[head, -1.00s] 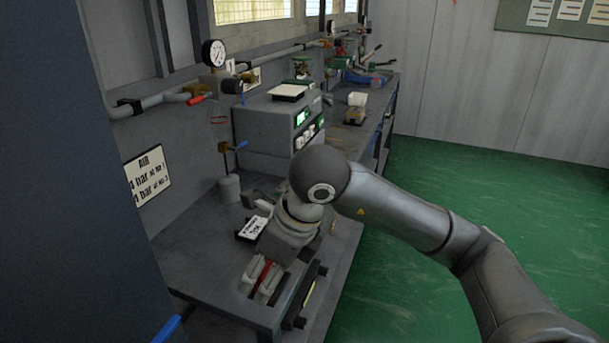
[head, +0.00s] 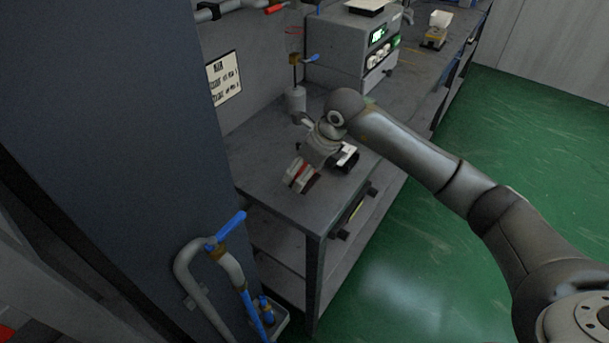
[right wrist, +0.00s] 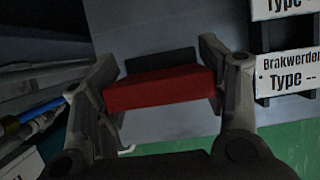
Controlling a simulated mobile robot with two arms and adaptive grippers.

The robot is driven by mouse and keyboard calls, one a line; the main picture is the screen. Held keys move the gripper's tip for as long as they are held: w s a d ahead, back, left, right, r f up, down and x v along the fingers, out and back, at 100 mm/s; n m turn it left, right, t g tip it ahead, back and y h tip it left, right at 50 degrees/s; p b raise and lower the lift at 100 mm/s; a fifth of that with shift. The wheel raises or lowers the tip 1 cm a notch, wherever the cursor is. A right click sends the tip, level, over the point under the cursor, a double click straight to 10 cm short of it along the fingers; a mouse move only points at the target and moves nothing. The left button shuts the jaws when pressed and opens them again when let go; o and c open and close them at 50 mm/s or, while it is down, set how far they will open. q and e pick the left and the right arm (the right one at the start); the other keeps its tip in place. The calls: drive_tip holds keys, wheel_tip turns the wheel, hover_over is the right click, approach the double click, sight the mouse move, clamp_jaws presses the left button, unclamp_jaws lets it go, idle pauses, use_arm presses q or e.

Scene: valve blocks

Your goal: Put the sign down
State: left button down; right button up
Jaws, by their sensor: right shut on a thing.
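My right gripper (head: 300,176) is shut on a red block-shaped thing (head: 303,170), held over the near end of the grey workbench (head: 275,193). In the right wrist view the red thing (right wrist: 160,90) spans the space between the two fingers (right wrist: 162,100), with a dark strip behind it. No lettering shows on it, so I cannot tell for sure that it is the sign. A small gap to the bench or contact cannot be told apart. My left gripper is not in view.
A black-and-white plate (head: 346,156) lies on the bench right of the gripper. Lettered plates (right wrist: 288,72) show in the wrist view. A grey instrument box (head: 350,50) stands farther back. A blue-handled valve pipe (head: 228,228) is at the lower left. Bare bench lies near the gripper.

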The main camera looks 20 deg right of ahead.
wheel_tip(320, 180, down, 2)
drive_tip(key=shift+f+p, duration=0.15)
drive_tip(key=shift+p, duration=0.6)
drive_tip(key=shift+f, duration=0.4)
drive_tip(key=shift+w+f, duration=0.1)
drive_tip(key=shift+f, duration=0.15)
drive_tip(key=o, duration=1)
drive_tip(key=shift+o, duration=0.2)
drive_tip(key=b+v, duration=0.2)
drive_tip(key=v, duration=1)
drive_tip(key=shift+r, duration=0.2)
